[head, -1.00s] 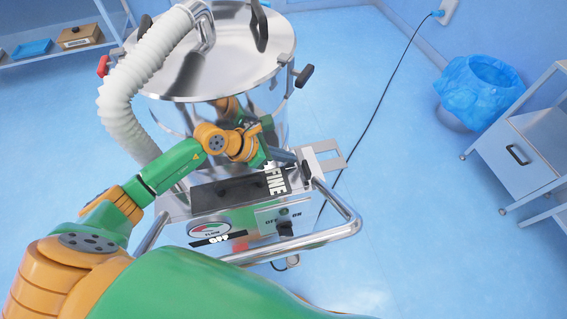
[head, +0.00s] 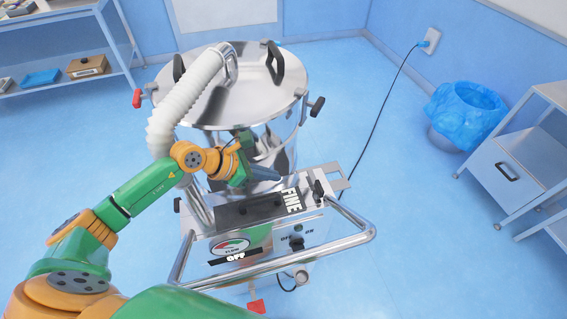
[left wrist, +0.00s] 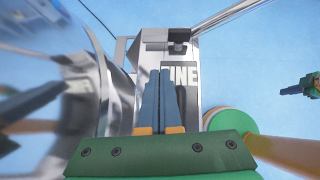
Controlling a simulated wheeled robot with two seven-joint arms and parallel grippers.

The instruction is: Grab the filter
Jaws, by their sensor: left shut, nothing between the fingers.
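The filter, a flat dark slab (head: 248,210) with a white "FINE" label (head: 292,201), sits in the top of the steel machine's front housing. The label also shows in the left wrist view (left wrist: 180,76). My left gripper (head: 268,175) is shut and empty, its fingers above and behind the slab, close to the drum. In the left wrist view its two dark fingers (left wrist: 160,88) lie together and hide part of the slab. A gripper that looks like my right one (left wrist: 300,87) shows small at that view's right edge; its finger state is unclear.
The steel drum (head: 268,140) with lid and white hose (head: 185,100) stands behind the housing. A tubular handle (head: 345,240) rings the front. A blue-lined bin (head: 465,115) and white cabinet (head: 500,170) stand right. The floor between is clear, apart from a cable.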

